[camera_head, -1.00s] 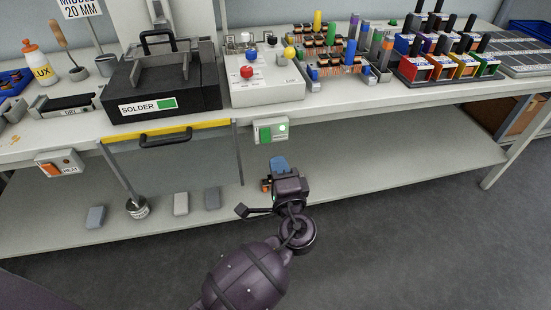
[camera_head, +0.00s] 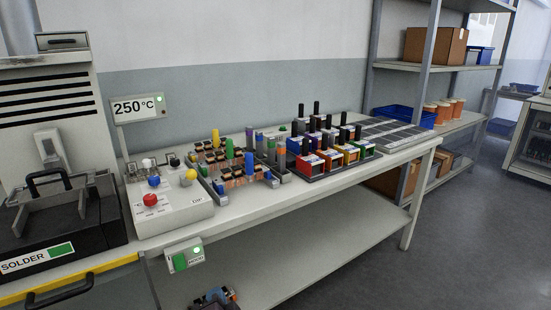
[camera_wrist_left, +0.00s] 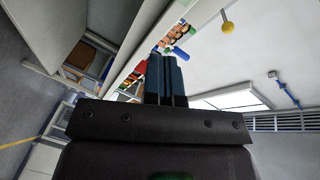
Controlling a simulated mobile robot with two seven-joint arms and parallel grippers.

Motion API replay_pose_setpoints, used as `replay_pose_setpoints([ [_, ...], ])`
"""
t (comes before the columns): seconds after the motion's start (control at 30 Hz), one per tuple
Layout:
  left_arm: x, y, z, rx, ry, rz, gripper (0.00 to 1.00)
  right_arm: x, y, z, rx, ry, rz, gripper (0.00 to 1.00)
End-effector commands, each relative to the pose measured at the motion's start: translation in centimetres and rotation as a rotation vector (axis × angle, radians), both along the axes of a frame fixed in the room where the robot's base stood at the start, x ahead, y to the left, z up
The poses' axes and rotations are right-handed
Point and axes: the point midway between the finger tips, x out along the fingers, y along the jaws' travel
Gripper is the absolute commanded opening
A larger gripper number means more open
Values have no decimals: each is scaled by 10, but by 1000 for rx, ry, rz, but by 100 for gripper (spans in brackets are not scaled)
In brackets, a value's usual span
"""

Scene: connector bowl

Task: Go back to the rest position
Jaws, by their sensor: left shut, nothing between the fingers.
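My left gripper (camera_head: 216,296) shows at the bottom edge of the head view, low in front of the workbench (camera_head: 285,207) and apart from it. Most of its arm is cut off by the frame. In the left wrist view, its two blue fingers (camera_wrist_left: 166,78) are together with nothing between them. They point toward the bench items, wall and ceiling, which appear tilted there. My right gripper is in neither view.
The bench holds a solder unit (camera_head: 62,225), a control box (camera_head: 170,209) with coloured knobs, and racks of coloured parts (camera_head: 330,153). Shelves (camera_head: 420,65) stand behind right. The floor (camera_head: 455,245) at right is clear.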

Motion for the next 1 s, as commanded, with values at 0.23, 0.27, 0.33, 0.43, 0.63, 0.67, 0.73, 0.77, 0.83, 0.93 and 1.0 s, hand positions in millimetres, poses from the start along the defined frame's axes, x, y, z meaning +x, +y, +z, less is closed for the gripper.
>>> replay_pose_setpoints([
  [0.23,-37,12,-10,-388,62,-123,0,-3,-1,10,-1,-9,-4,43],
  [0.27,-44,15,-12,-436,68,-133,0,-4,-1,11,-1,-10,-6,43],
  [0.33,-62,23,-14,-546,83,-145,0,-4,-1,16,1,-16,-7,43],
  [0.43,-91,36,-17,-701,100,-150,0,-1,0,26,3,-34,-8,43],
  [0.63,-155,68,-23,-937,130,-105,0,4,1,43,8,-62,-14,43],
  [0.67,-165,74,-24,-963,134,-92,0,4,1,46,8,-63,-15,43],
  [0.73,-190,86,-27,-1013,149,-60,0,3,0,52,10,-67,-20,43],
  [0.77,-201,91,-29,-1029,156,-44,0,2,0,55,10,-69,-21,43],
  [0.83,-226,103,-33,-1055,179,-4,0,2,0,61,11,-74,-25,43],
  [0.93,-261,120,-41,-1054,215,55,0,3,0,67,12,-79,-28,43],
  [1.0,-283,128,-47,-1047,239,88,0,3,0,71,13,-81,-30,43],
])
